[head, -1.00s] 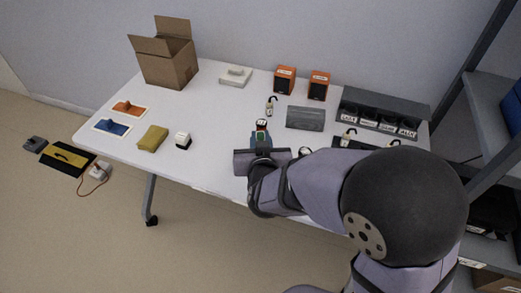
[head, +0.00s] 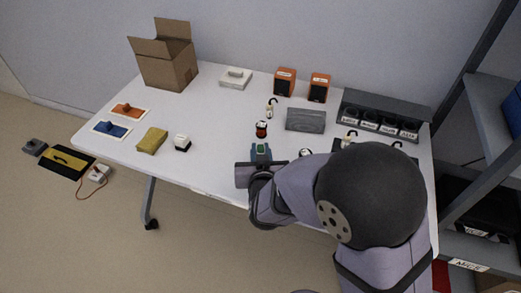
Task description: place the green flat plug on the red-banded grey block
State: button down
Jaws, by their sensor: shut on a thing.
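My gripper (head: 261,151) is near the table's front edge, shut on a small green thing, which looks like the green flat plug (head: 261,148). Its lower part is hidden between the jaws. A small upright block with a red band and a pale top (head: 261,129) stands just beyond the gripper, apart from the plug in the picture. It looks like the red-banded grey block, though its grey body is too small to make out clearly.
A grey flat case (head: 305,119) lies right of the block, with a small white-and-black item (head: 271,109) behind. Two orange speakers (head: 285,82) stand at the back. A dark labelled rack (head: 384,121) is at right.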

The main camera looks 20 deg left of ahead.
jog(key=c, duration=1.6)
grip_release()
jog(key=shift+c, duration=0.2)
jog(key=shift+r, duration=0.15)
jog(key=b+v, duration=0.7)
jog(key=v, duration=0.5)
jog(key=shift+d, duration=0.1)
